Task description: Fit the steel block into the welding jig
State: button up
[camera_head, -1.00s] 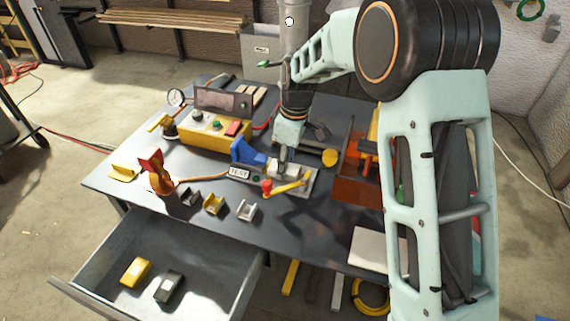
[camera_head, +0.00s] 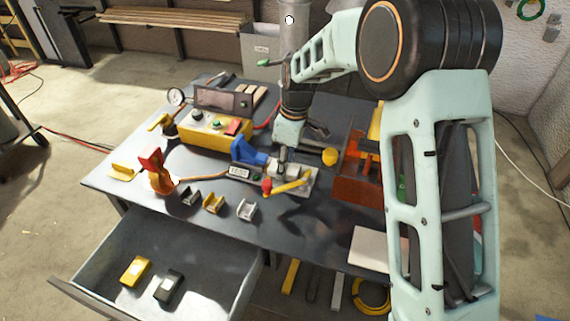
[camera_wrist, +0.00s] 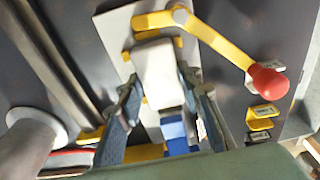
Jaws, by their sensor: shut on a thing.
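The pale steel block (camera_wrist: 155,75) is between the two fingers of my gripper (camera_wrist: 156,98) in the wrist view, and the gripper is shut on it. The welding jig is a light grey plate (camera_wrist: 114,36) with yellow stops, a blue part (camera_wrist: 174,130) and a yellow clamp lever (camera_wrist: 222,38) with a red knob (camera_wrist: 267,80). The lever is swung out to the side of the block. In the head view my gripper (camera_head: 283,154) points down over the jig plate (camera_head: 309,179), beside the blue bracket (camera_head: 247,151). I cannot tell whether the block touches the plate.
A yellow control box (camera_head: 207,137) stands behind left. Small brackets (camera_head: 213,203) lie along the table front, left of the jig. An orange-brown rack (camera_head: 354,187) stands to the right. The drawer (camera_head: 215,265) is open in front.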

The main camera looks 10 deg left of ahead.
jog(key=o, duration=1.4)
